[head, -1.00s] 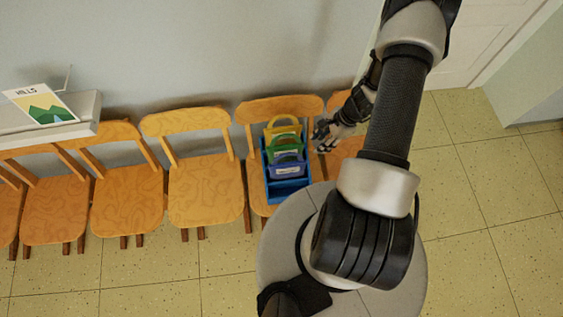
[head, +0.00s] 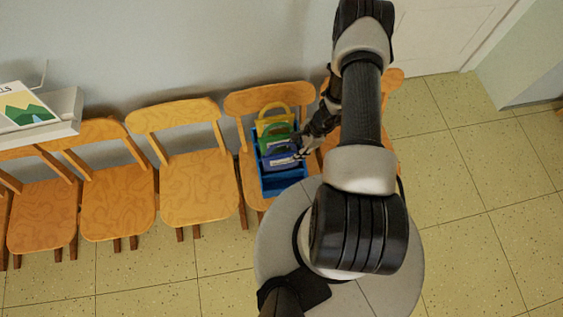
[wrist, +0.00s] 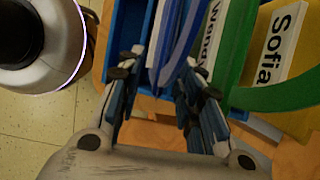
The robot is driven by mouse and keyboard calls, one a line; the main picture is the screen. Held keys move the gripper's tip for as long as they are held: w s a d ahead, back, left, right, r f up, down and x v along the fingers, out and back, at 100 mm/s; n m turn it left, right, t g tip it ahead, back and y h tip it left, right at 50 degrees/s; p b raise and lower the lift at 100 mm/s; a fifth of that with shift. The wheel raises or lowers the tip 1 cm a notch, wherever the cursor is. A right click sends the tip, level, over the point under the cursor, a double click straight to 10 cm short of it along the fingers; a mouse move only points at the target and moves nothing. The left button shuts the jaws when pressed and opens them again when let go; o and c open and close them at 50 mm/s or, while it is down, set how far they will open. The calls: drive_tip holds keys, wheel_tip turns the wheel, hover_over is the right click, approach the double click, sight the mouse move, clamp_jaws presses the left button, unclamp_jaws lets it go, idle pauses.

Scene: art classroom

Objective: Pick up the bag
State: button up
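Three bags with arched handles stand in a row in a blue crate (head: 285,187) on a chair: a yellow bag (head: 265,127) at the back, a green bag (head: 268,143) in the middle and a blue bag (head: 272,161) in front. My gripper (head: 302,150) is at the right side of the blue and green bags. In the wrist view my gripper (wrist: 158,72) is open, with part of the blue bag (wrist: 183,38) between or just beyond its fingertips. The green bag (wrist: 232,50) and the yellow bag (wrist: 300,70), labelled "Sofia", are to the right of the fingers.
A row of wooden chairs (head: 185,180) stands along the wall. A shelf (head: 70,112) with a picture (head: 25,110) is at the left. A door (head: 430,35) is at the back right. The tiled floor (head: 470,180) at right is clear.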

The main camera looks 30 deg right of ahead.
drive_tip(key=x, duration=0.3)
drive_tip(key=shift+a+f+b, duration=0.1)
drive_tip(key=shift+f+b, duration=0.1)
drive_tip(key=shift+b, duration=0.2)
drive_tip(key=shift+c, duration=0.2)
clamp_jaws()
